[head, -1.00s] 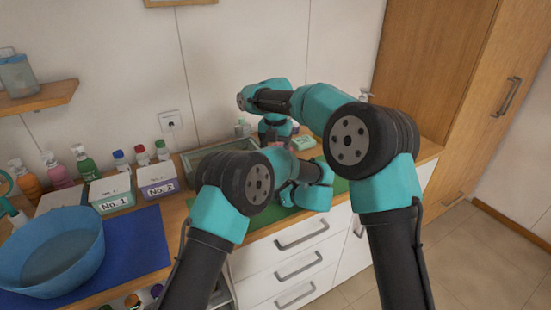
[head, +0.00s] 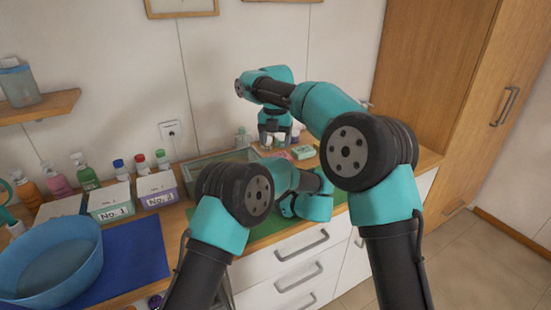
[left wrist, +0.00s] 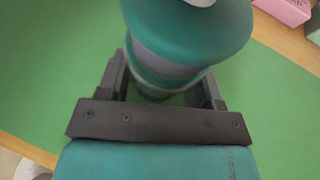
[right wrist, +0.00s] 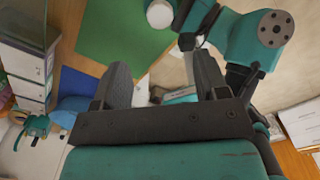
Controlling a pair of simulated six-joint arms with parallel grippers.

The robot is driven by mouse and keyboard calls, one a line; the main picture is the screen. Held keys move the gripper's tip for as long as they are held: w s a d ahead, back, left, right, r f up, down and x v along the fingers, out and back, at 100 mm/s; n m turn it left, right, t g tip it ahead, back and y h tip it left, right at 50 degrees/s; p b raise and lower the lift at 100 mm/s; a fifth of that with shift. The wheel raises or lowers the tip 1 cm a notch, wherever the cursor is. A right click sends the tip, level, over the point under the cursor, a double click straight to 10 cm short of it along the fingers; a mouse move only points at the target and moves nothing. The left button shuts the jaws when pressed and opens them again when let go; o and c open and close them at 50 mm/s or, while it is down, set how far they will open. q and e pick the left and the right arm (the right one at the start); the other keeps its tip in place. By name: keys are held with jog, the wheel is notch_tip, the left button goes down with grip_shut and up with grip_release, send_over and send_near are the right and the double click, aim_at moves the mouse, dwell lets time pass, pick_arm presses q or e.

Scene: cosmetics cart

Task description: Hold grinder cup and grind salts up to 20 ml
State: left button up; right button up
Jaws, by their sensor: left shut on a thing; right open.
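The grinder cup (left wrist: 190,35) is a teal-green round body with a paler band and a white piece on top, seen close in the left wrist view. My left gripper (left wrist: 163,85) is shut around it above the green mat (left wrist: 55,75). In the head view my left forearm hides the left gripper and the cup. My right gripper (head: 275,138) hangs over the back of the counter, fingers down. In the right wrist view the right gripper (right wrist: 163,80) is open, with nothing clearly held. A white round top (right wrist: 160,13) beyond its fingers may be the grinder's; I cannot tell.
A glass-sided tray (head: 215,162) stands behind my left arm. A green box (head: 303,152) and small bottles stand at the back. Boxes No. 1 (head: 110,203) and No. 2 (head: 157,190), a blue basin (head: 50,265) and a blue mat (head: 137,250) are left.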

jog(key=n, duration=0.3)
jog(key=shift+s+n, duration=0.15)
jog(key=shift+n, duration=0.15)
jog(key=shift+f, duration=0.1)
notch_tip(320, 180, down, 12)
jog(key=shift+r, duration=0.1)
dwell(0.6)
jog(key=shift+c, duration=0.2)
jog(key=c, duration=0.9)
